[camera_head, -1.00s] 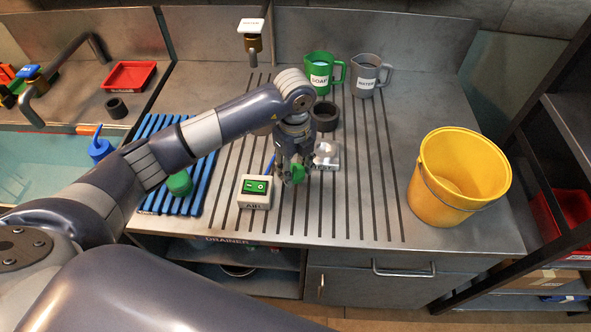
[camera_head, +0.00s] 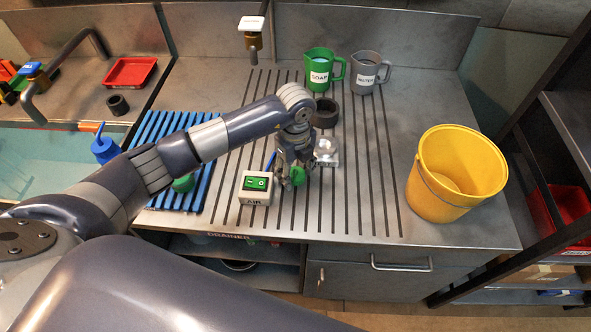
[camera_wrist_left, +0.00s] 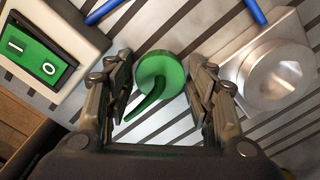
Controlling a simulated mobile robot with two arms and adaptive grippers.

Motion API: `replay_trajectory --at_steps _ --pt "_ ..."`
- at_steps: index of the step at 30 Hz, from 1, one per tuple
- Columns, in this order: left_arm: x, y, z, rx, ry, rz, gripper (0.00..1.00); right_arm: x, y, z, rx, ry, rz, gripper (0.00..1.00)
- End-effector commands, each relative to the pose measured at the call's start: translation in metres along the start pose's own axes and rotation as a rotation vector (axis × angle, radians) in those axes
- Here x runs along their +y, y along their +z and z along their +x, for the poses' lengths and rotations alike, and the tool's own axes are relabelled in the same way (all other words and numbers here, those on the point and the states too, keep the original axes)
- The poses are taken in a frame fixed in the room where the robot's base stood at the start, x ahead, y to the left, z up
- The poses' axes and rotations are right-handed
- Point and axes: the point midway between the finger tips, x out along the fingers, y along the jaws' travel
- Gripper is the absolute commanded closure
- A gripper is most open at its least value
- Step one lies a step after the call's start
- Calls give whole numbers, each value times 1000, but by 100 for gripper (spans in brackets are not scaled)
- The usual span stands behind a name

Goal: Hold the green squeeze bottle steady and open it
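A green round piece with a thin curved spout (camera_wrist_left: 160,74) shows between the fingers in the left wrist view, and as a small green shape in the head view (camera_head: 298,175). It looks like the squeeze bottle's cap, but I cannot tell for sure. My left gripper (camera_wrist_left: 162,80) points down over it, with a finger on each side and visible gaps, so it looks open. It also shows in the head view (camera_head: 290,178). A green cylinder (camera_head: 183,183), perhaps the bottle body, is on the blue rack, partly hidden by my arm. My right gripper is not in view.
The AIR switch box (camera_head: 256,198) stands just left of the gripper, and a clear-topped metal block (camera_head: 326,158) just right. A dark ring (camera_head: 325,113), SOAP (camera_head: 320,76) and WATER (camera_head: 366,78) jugs are behind. A yellow bucket (camera_head: 455,180) is right; the counter between is clear.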

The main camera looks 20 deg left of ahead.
Motion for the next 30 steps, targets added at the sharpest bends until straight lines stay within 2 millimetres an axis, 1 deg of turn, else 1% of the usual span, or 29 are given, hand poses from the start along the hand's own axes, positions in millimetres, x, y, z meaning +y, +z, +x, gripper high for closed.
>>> replay_trajectory --at_steps 5,7,10,14,18,22,25,30 --pt "0 0 -1 0 0 0 50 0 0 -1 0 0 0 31" --pt "0 0 -4 0 0 0 50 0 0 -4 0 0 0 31" --pt "-1 0 -13 -1 -3 1 50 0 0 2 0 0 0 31" --pt "-1 1 -37 -2 -5 0 50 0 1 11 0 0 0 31" --pt "-2 1 -68 -2 -6 1 50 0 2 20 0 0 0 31" --pt "-1 0 -94 -2 -5 0 50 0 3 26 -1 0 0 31" --pt "-1 0 -109 -1 -3 1 50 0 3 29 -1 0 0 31" --pt "0 0 -122 0 -1 0 50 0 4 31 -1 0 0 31"
